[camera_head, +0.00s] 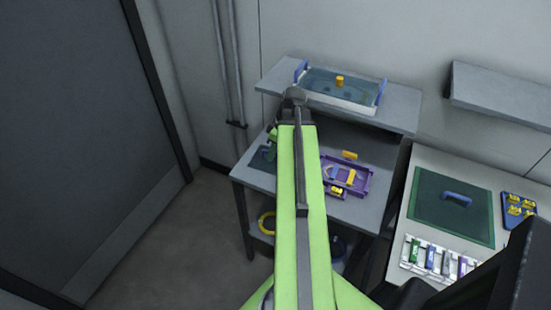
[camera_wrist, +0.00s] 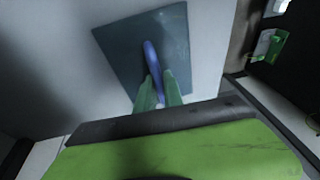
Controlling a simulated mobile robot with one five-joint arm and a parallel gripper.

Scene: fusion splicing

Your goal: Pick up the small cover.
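The small cover (camera_wrist: 125,45), a dark teal flat plate with a raised blue handle (camera_wrist: 151,55), is in the wrist view. It seems to lie flat on a pale grey surface. My gripper (camera_wrist: 160,76) has its two green fingers on either side of the handle's near part. Whether they press on it is unclear. In the head view my green arm hides most of the gripper and its surroundings. A dark green patch (camera_head: 262,158) left of the arm, on the grey table, may be this cover's edge.
A shelf (camera_head: 405,120) with a clear blue-handled box (camera_head: 350,92) overhangs the grey table. A purple tray (camera_head: 362,188) with yellow parts sits right of my arm. The right table holds a larger green cover (camera_head: 428,208), a blue tray (camera_head: 507,216) and a white rack (camera_head: 408,262).

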